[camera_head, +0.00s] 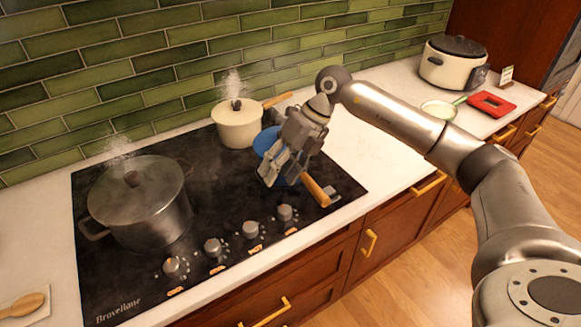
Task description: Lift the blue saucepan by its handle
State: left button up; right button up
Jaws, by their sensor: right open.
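The blue saucepan (266,139) sits on the right part of the black cooktop. Much of it is hidden behind my right gripper. Its wooden handle (316,190) points toward the front right of the cooktop. My right gripper (279,176) is open, with its fingers pointing down over the pan and just left of the visible handle. I cannot tell whether the fingers touch the pan or handle. My left gripper is not in view.
A large steaming grey pot (140,205) stands on the left of the cooktop (215,195). A cream saucepan (238,125) steams behind the blue one. Knobs line the front. A rice cooker (452,65), bowl (438,110) and red item (491,104) are at the right.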

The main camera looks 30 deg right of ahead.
aim_at(313, 183)
jog(key=s+d+r+m+h, duration=0.15)
jog(key=d+h, duration=0.25)
jog(key=d, duration=0.7)
jog(key=shift+g, duration=0.5)
jog(key=a+f+p, duration=0.1)
jog(key=f, duration=0.2)
jog(key=a+f+p, duration=0.1)
jog(key=f+p, duration=0.1)
jog(key=f, duration=0.1)
jog(key=f+p, duration=0.1)
jog(key=f, duration=0.2)
jog(key=shift+a+f, duration=0.35)
jog(key=shift+a, duration=0.05)
jog(key=shift+f, duration=0.25)
grip_shut()
jog(key=shift+w+r, duration=0.2)
